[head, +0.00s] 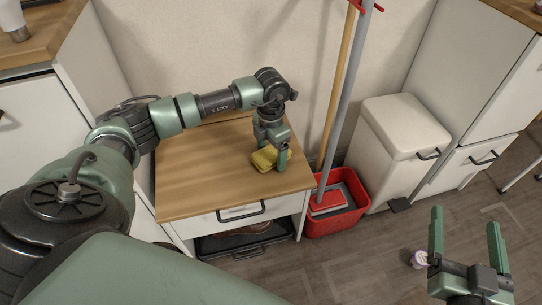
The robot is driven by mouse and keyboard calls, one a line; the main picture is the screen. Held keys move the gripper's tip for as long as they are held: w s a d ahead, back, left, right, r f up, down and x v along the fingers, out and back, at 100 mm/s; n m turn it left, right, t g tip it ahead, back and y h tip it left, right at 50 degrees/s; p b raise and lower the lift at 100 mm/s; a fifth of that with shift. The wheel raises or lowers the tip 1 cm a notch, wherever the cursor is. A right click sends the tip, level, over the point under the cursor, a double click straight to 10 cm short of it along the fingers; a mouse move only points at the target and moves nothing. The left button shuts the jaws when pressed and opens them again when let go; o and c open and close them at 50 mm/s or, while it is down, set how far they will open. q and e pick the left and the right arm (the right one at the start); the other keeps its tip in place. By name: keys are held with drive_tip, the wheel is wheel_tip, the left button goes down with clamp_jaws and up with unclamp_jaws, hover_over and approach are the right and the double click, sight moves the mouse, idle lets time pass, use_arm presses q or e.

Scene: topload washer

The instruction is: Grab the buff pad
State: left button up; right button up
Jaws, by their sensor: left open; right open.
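The buff pad (264,160) is a small yellowish block lying on the wooden top of a low white cabinet, near its right side. My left gripper (271,158) points down over the pad, with a finger at its right side; the gripper hides part of the pad. The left jaws are open, and I cannot tell whether they touch the pad. My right gripper (467,240) is at the lower right, open and empty above the floor, far from the pad.
The cabinet's wooden top (195,185) is otherwise clear. A red bucket (336,205) with mop handles stands right of it, then a white bin (398,140). A small white-and-purple item (418,259) is beside my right gripper. A counter (40,35) is at upper left.

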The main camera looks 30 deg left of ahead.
use_arm(q)
drive_tip(key=c, duration=1.4)
drive_tip(key=shift+r, duration=0.1)
drive_tip(key=shift+c, duration=0.2)
